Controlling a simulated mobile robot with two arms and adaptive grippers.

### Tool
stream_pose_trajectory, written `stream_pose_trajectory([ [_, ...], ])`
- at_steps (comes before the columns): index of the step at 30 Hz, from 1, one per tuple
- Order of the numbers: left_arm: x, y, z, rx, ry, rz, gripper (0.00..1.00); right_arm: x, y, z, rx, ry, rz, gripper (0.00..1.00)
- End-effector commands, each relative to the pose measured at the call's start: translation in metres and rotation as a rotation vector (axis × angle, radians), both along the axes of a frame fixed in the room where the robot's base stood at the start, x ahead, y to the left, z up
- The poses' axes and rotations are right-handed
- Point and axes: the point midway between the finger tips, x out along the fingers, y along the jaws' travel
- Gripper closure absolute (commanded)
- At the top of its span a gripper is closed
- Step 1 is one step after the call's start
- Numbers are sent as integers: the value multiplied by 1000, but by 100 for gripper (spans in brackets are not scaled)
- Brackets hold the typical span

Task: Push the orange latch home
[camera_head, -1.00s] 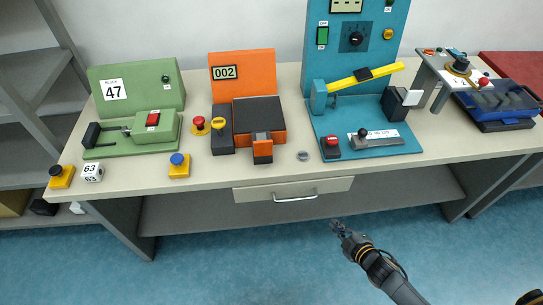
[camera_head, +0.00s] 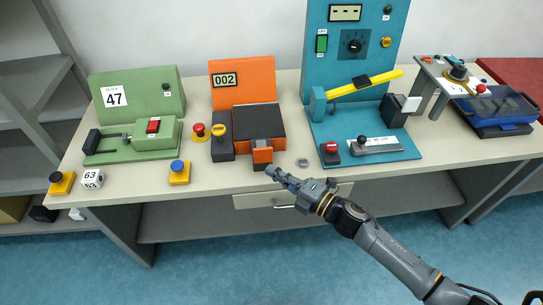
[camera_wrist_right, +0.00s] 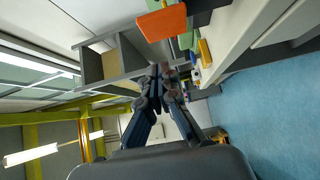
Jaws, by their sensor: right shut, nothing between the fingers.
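The orange latch (camera_head: 262,155) is a small block with an orange front face and a dark top. It sits at the front of the orange station marked 002 (camera_head: 243,82), near the table's front edge. In the right wrist view an orange plate-like face (camera_wrist_right: 163,24), likely the latch, shows at the top. My right gripper (camera_head: 273,171) is shut and empty, with its tips just below and right of the latch in the head view. Whether they touch it I cannot tell. In the wrist view its fingertips (camera_wrist_right: 160,72) are together, below the orange face. My left gripper is not in view.
A round metal disc (camera_head: 303,162) lies right of the latch. A blue-button box (camera_head: 179,172) is at the front edge. The blue panel station (camera_head: 352,60) stands to the right.

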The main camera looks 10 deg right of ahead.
Motion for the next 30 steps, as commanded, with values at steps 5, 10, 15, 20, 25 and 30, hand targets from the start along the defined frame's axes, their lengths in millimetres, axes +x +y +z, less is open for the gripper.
stream_pose_trajectory([
  [5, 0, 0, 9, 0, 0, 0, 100, 29, 6, 2, 0, 0, -1, 100],
  [10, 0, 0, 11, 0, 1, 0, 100, 42, 6, 0, 1, 1, 0, 100],
  [15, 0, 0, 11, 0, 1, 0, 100, 46, 6, 0, 1, 2, 0, 100],
  [20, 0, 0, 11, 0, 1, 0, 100, 46, 6, -1, 1, 1, 0, 100],
  [25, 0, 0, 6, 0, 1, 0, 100, 53, 6, -2, 0, -1, 0, 100],
  [30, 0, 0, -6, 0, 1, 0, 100, 78, 6, -3, 0, -1, 0, 100],
])
